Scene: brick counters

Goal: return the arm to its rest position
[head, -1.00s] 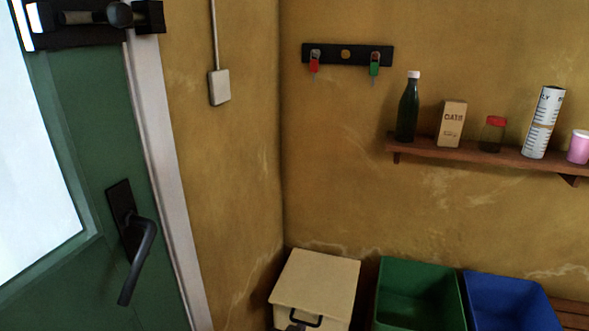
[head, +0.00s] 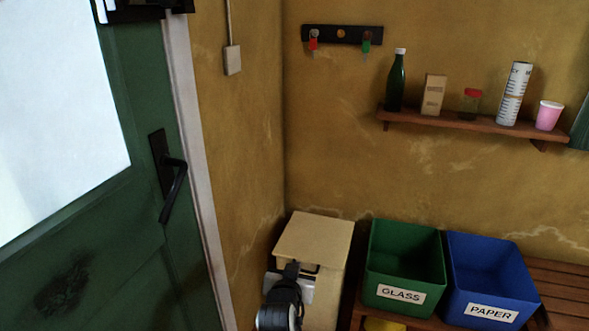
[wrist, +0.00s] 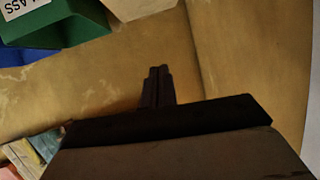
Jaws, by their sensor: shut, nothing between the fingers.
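My gripper (wrist: 157,88) shows in the wrist view as two dark fingers pressed together, with nothing between them. They stand out in front of the yellow-brown wall, and I see no contact with anything. In the head view part of my arm (head: 283,304), black and pale grey, rises from the bottom edge in front of the beige lidded box (head: 315,240). It covers part of the box's front. I cannot make out the fingers there.
Green GLASS bin (head: 403,270) and blue PAPER bin (head: 490,275) stand right of the box on a slatted wooden bench (head: 562,290). A green door (head: 120,240) with a dark handle (head: 172,190) is at left. A wall shelf (head: 460,122) holds several items.

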